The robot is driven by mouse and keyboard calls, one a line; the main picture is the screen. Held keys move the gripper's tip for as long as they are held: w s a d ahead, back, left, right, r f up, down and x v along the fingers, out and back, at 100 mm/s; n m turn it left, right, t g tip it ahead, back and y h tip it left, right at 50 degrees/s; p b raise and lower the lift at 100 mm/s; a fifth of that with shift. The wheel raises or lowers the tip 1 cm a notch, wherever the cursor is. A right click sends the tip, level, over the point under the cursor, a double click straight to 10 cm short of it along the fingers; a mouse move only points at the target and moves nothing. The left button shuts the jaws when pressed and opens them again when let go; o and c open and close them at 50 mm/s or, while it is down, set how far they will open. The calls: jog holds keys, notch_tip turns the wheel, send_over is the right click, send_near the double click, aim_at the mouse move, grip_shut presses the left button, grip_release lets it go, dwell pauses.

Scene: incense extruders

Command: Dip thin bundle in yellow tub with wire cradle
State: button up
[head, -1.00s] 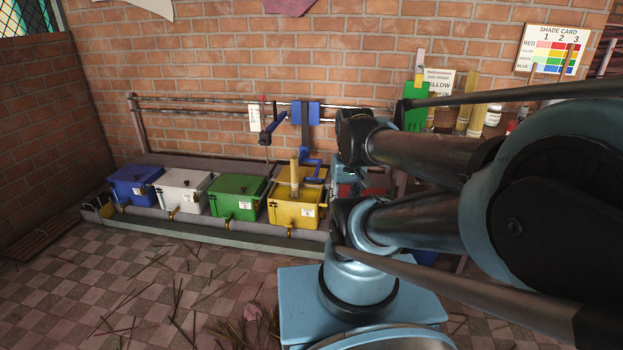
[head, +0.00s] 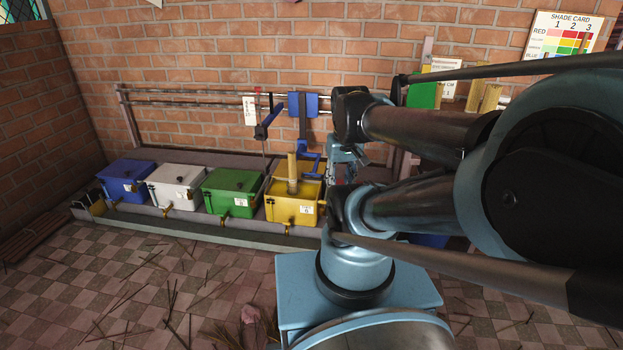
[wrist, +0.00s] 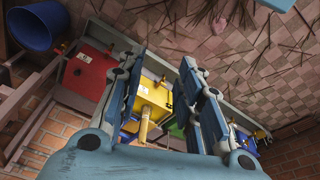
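The yellow tub (head: 293,211) is the rightmost clearly visible tub in the head view. A thin tan bundle (head: 292,172) stands upright in its opening, with a blue hanging arm (head: 304,130) close behind. In the wrist view, the yellow tub (wrist: 153,94) and the bundle (wrist: 145,126) show between my gripper's fingers. My gripper (wrist: 163,64) is open, its fingers apart, and nothing is clearly held. In the head view my arm hides most of it. I cannot make out the wire cradle or the bundle's lower end.
Green (head: 230,193), white (head: 174,186) and blue (head: 127,180) tubs stand in a row to the left. A red tub (wrist: 88,72) and a blue bucket (wrist: 36,24) show in the wrist view. A rail (head: 190,103) runs along the wall. Loose sticks litter the floor.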

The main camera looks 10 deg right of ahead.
jog(key=w+r+n, duration=0.2)
jog(key=w+r, duration=0.1)
jog(key=w, duration=0.4)
jog(key=w+r+n, duration=0.2)
jog(key=w, duration=0.5)
jog(key=n, duration=1)
send_over(312, 179)
jog(key=s+a, duration=0.1)
jog(key=s, duration=0.2)
notch_tip(312, 179, down, 20)
jog(key=f, duration=0.1)
jog(key=shift+h, duration=0.3)
jog(key=w+f, duration=0.1)
jog(key=f, duration=0.4)
jog(key=w+f, duration=0.1)
jog(key=f, duration=0.4)
jog(key=w+d+f, duration=0.1)
jog(key=f, duration=0.5)
jog(key=shift+w, duration=0.1)
grip_shut()
